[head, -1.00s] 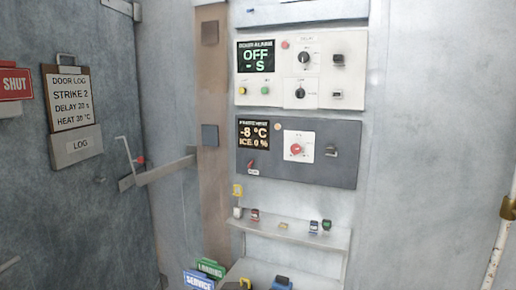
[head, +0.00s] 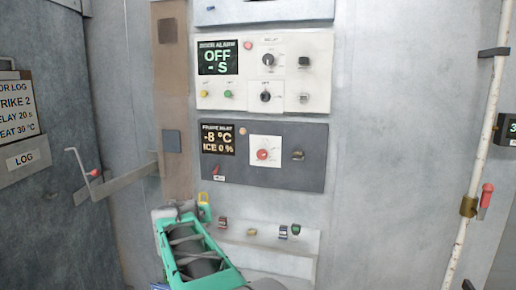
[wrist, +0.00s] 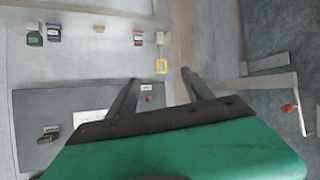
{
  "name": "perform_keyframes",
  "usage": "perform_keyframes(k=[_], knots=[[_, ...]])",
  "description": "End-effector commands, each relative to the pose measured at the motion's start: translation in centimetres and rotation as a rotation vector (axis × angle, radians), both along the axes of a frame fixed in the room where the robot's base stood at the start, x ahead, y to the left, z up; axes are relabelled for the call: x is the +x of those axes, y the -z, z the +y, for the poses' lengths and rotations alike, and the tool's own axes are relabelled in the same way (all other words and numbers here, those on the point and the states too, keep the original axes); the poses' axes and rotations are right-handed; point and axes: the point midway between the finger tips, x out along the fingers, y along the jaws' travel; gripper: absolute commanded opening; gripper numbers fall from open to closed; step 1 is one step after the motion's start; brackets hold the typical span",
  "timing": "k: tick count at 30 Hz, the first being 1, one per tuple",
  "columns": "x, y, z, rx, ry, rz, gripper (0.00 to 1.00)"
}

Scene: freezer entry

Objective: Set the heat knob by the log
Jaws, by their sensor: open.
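The heat knob (head: 262,155) is red, on a white plate in the dark frame heat panel (head: 310,165). The panel display (head: 218,140) reads -8 °C and ICE 0 %. The door log (head: 15,115) at the left edge is partly cut off; it shows STRIKE 2, DELAY 20 s and HEAT 30 °C. My gripper (wrist: 160,76) is open and empty in the wrist view, its dark fingers spread. In the head view my green arm end is below the panel, left of the shelf, apart from the knob. In the wrist view the gripper body hides the knob; part of its white plate shows.
The door alarm panel (head: 320,75) above reads OFF. A shelf (head: 305,240) with several small tagged items and a yellow padlock (head: 204,206) lie below the heat panel. A door lever (head: 85,165) is at left. A pipe (head: 485,130) stands at right; the wall between is clear.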

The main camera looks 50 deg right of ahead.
Motion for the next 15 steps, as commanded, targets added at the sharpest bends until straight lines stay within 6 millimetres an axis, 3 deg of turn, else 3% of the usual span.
perform_keyframes(k=[1,3,6,9,15], knots=[[0.3,-2.9,-6.1,-0.077,0.094,-0.059,0.59],[-0.3,-6.5,-13.4,-0.198,0.206,-0.142,0.59],[-2.3,-10.1,-20.5,-0.341,0.321,-0.214,0.59],[-3.8,-12.0,-23.9,-0.422,0.379,-0.248,0.59],[-3.4,-12.6,-26.6,-0.443,0.394,-0.255,0.59]])
